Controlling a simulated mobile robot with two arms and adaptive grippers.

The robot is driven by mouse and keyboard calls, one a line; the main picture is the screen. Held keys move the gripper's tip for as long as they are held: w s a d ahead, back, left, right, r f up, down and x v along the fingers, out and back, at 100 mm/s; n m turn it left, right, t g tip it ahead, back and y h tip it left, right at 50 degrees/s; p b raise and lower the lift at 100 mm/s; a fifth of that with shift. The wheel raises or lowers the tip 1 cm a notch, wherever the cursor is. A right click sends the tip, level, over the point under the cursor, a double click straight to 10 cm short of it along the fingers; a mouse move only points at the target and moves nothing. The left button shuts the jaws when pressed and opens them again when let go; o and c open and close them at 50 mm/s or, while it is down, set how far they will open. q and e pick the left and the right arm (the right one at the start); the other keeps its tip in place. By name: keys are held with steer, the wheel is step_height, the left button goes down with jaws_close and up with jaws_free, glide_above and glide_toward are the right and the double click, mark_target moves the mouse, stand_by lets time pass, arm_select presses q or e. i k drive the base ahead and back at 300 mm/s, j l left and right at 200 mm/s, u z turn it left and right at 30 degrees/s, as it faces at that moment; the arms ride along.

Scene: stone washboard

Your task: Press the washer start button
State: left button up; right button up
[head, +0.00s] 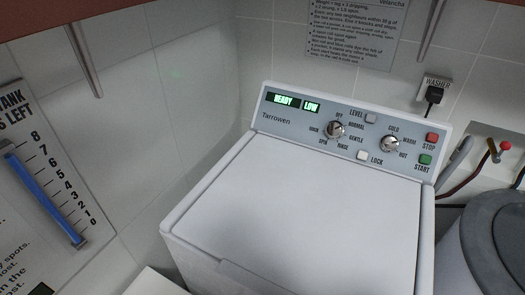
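The white washer (300,215) stands in the middle of the head view with its lid closed. Its back panel (270,118) is upright and tilted in the picture. The green start button (425,160) is at the panel's right end, above the word START. The red stop button (432,139) sits just above it. The displays read READY (284,100) and LOW (311,107). Two dials, a left one (335,129) and a right one (389,145), sit on the panel. Pale level (371,118) and lock (363,155) buttons are between them. Neither gripper is in view.
A plug in a socket labelled WASHER (434,95) is on the tiled wall behind. A grey round lidded bin (495,245) stands close on the right, near hoses and a red-handled valve (500,147). A tank gauge (45,195) is at left. Space above the washer lid is clear.

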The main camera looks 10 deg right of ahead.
mark_target(424, 159)
steer(key=z, duration=0.8)
